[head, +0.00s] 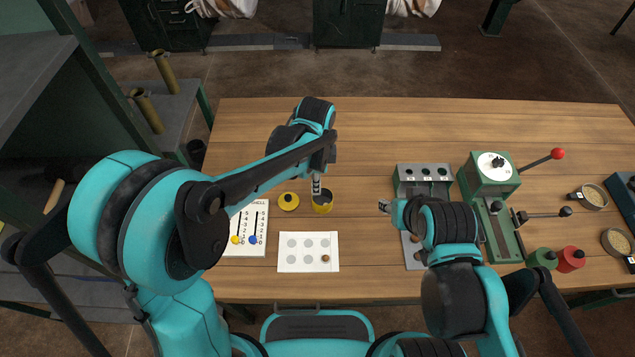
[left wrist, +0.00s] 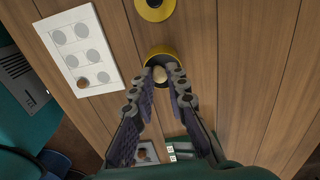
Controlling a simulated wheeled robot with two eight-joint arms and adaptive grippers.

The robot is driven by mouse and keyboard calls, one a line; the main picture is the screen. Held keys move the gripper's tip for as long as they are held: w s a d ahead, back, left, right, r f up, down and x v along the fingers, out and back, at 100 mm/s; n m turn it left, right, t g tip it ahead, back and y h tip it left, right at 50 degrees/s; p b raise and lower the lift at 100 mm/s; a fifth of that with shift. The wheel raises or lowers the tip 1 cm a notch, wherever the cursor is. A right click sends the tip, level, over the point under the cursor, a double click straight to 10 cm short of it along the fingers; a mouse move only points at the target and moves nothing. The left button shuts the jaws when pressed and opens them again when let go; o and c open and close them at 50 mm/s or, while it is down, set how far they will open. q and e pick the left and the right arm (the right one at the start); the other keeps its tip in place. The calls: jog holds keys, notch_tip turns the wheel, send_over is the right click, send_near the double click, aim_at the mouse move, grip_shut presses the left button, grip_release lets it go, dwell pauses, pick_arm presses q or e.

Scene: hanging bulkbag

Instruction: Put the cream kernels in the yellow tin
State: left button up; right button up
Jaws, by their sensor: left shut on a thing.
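The yellow tin (head: 323,208) stands open on the wooden table, and it also shows in the left wrist view (left wrist: 150,54). My left gripper (head: 317,190) is right above the tin, pointing down. In the left wrist view its fingertips (left wrist: 160,74) are shut on a cream kernel (left wrist: 159,73) over the tin's mouth. The gripper partly hides the tin's inside, so its contents cannot be told. A brown kernel (head: 326,258) lies on the white card with grey circles (head: 289,264). My right gripper (head: 385,206) hovers right of the tin; its opening is unclear.
A grey rack (head: 424,172) and a green press (head: 490,180) stand to the right. Green and red tins (head: 571,260) and bowls sit further right. The table's back is clear.

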pick_arm(q)
notch_tip(320, 180, down, 4)
jog(key=shift+w+r+b, duration=0.1)
jog(key=shift+b, duration=1)
jog(key=o, duration=0.7)
jog(key=shift+o, duration=0.2)
jog(key=shift+r, duration=0.1)
notch_tip(320, 180, up, 12)
jog(key=shift+f, duration=0.1)
